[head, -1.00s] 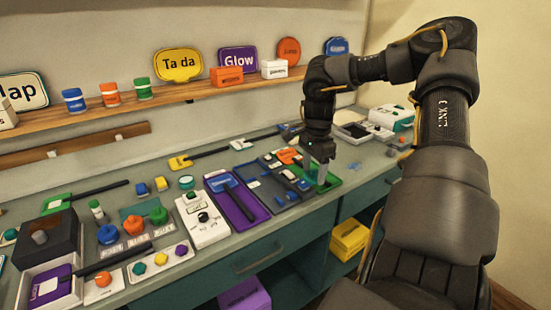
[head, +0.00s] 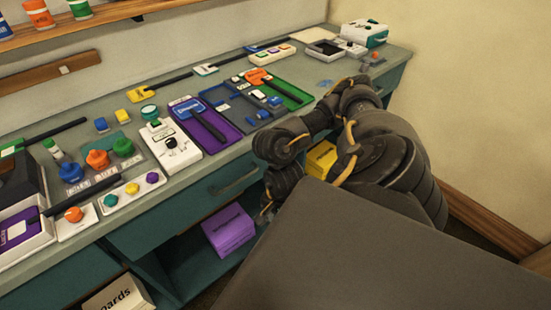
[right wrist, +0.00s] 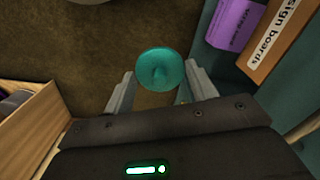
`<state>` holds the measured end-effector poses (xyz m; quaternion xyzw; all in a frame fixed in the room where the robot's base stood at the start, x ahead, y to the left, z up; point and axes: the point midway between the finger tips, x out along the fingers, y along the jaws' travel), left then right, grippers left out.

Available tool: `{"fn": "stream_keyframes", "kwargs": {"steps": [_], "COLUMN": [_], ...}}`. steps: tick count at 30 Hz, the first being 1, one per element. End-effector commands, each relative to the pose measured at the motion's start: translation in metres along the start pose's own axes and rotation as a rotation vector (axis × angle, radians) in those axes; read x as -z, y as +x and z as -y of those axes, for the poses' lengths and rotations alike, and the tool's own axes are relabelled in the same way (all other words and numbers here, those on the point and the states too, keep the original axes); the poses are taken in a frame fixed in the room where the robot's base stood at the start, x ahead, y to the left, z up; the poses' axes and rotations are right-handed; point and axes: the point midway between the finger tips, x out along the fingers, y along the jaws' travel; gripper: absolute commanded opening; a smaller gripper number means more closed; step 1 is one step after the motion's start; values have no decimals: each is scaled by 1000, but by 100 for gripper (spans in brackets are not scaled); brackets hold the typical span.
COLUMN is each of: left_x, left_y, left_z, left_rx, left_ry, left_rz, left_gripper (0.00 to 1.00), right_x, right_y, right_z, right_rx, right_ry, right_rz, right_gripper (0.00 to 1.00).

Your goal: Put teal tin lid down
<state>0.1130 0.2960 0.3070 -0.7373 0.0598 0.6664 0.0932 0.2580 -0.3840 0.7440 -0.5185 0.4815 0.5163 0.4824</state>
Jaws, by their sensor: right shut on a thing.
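The teal tin lid (right wrist: 161,68) is a round disc with a small knob, seen between my fingertips in the right wrist view. My right gripper (right wrist: 160,84) is shut on it and holds it over brown floor. In the head view my right gripper (head: 266,210) is low in front of the counter, beside the open lower shelf; the lid cannot be made out there. My left gripper is not in view.
The counter (head: 227,168) is crowded with trays, knobs and paddles; its front strip is bare. Below it are a purple box (head: 229,230), also in the wrist view (right wrist: 236,25), a yellow box (head: 321,158) and a sign boards box (right wrist: 279,42). A green tray (head: 293,97) lies at the counter's right.

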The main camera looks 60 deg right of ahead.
Motion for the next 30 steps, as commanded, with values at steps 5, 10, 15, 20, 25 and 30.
{"fn": "stream_keyframes", "kwargs": {"steps": [5, 10, 15, 20, 25, 30], "left_x": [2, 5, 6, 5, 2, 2], "left_y": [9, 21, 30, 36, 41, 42], "left_z": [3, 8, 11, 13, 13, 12], "left_rx": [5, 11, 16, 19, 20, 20], "left_ry": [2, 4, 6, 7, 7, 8], "left_rz": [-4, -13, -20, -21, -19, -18], "left_gripper": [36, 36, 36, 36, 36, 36], "right_x": [-55, -105, -130, -139, -147, -149], "right_y": [6, -2, -29, -63, -102, -121], "right_z": [34, 75, 119, 158, 193, 204], "right_rx": [11, 11, 7, 7, 4, -1], "right_ry": [-238, -550, -795, -923, -989, -1001], "right_rz": [0, -5, -8, -5, -1, 3], "right_gripper": [36, 36, 36, 36, 36, 36]}}
